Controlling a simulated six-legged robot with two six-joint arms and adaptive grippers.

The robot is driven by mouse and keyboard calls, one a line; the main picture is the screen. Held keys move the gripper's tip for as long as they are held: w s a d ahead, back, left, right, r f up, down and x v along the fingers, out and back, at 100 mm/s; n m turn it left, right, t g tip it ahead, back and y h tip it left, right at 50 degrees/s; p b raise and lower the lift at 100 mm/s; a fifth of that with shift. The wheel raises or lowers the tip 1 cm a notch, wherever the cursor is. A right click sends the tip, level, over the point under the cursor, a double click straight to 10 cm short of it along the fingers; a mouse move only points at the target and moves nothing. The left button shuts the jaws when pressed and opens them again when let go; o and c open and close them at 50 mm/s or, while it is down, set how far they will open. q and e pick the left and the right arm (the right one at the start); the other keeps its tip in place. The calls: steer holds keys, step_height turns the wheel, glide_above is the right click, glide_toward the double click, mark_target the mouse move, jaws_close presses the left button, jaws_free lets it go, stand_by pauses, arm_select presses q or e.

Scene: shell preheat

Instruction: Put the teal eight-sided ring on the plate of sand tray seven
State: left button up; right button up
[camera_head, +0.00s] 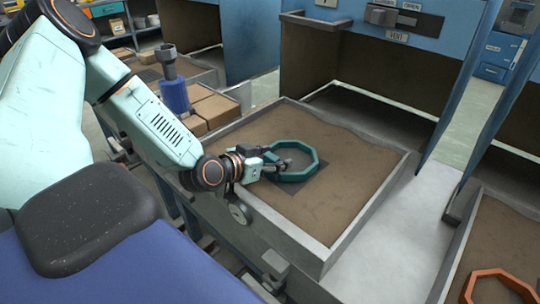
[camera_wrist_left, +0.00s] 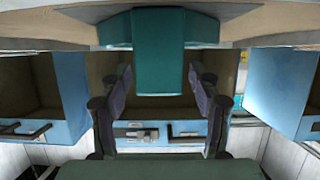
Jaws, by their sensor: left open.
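Part of the plate is hidden under the ring and my gripper. No number can be read on this tray. My left gripper (camera_head: 277,163) is at the ring's left side, low over the plate, with its fingers open. In the left wrist view, a teal segment of the ring (camera_wrist_left: 160,60) shows between the two open fingers (camera_wrist_left: 160,88), apart from both. My right gripper is not in view.
An orange ring (camera_head: 497,281) lies in another sand tray at the lower right. A blue cylinder (camera_head: 174,95) and cardboard boxes (camera_head: 213,108) stand behind my left arm. A blue cabinet with an open bay (camera_head: 335,70) rises behind the tray. The tray's right side holds bare sand.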

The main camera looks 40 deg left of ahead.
arm_select(q)
steer(key=shift+r, duration=0.25)
steer(key=p+v, duration=0.5)
steer(key=p, duration=0.1)
steer(key=shift+s+r, duration=0.2)
steer(key=shift+s, duration=0.05)
steer(key=p+v, duration=0.4)
steer(key=v, duration=0.1)
steer(key=shift+w+p, duration=0.1)
steer(key=shift+p, duration=0.3)
steer(key=shift+p+v, duration=0.65)
steer(key=shift+v, duration=0.2)
steer(key=shift+d+f, duration=0.1)
steer(key=shift+f, duration=0.05)
